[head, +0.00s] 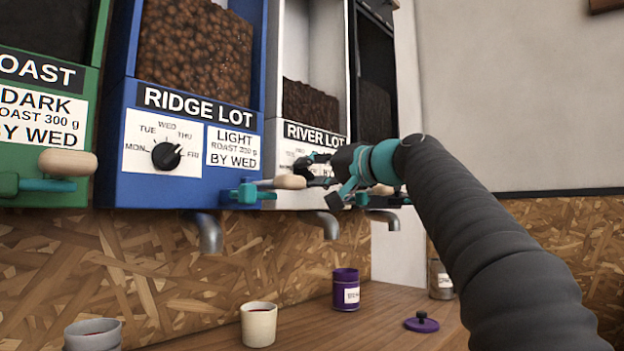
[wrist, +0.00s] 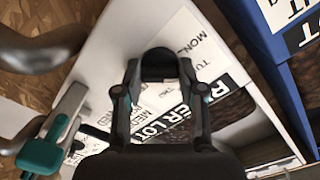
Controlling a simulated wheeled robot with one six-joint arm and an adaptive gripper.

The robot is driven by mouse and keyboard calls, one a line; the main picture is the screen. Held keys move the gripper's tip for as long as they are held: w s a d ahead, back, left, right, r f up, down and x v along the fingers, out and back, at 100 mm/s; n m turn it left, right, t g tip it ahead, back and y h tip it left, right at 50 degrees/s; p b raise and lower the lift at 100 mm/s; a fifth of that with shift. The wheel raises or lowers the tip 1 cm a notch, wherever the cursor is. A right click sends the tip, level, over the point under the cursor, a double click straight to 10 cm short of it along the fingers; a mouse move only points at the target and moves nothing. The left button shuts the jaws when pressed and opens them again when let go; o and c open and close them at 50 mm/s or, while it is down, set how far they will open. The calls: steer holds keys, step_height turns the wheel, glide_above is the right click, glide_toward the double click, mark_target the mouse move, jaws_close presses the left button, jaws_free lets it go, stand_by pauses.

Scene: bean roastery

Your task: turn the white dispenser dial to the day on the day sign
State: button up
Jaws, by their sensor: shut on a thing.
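The white dispenser (head: 300,93) is labelled RIVER LOT and holds dark beans. Its dark dial (wrist: 160,63) sits between my fingertips in the wrist view. My gripper (head: 310,167) is shut on the dial at the dispenser's front.
The blue RIDGE LOT dispenser (head: 190,97) at left has its own dial (head: 166,155) and a sign (head: 232,147) reading BY WED. A wooden-ended lever (head: 289,182) crosses just left of my gripper. Below are a purple canister (head: 346,290), a cup (head: 259,325) and a purple lid (head: 421,322).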

steer(key=n+b, duration=0.2)
steer(key=n, duration=0.5)
stand_by(0.6)
steer(key=o, duration=1.1)
steer(key=shift+o, duration=0.2)
steer(key=v, duration=1.2)
